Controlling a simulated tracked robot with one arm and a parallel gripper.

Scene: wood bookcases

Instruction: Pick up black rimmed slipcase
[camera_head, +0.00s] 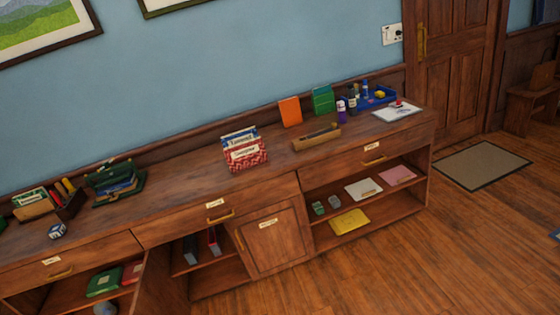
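I cannot tell for sure which thing is the black rimmed slipcase. Two slim dark upright cases stand in the open lower compartment of the long wooden cabinet: a grey-blue one with dark edges (190,248) and a black one with red on it (213,241). They are small in the picture and partly in shadow. On the cabinet top, a dark green holder (126,190) contains books, and a red and white patterned holder (246,160) contains labelled books or cards. My gripper is not in view.
The cabinet top (190,175) also bears a wooden tray (318,140), an orange book (290,111), a blue tray (378,102) and a clipboard (397,112). A cabinet door (272,240) is beside the compartment. The wooden floor (400,270) in front is clear.

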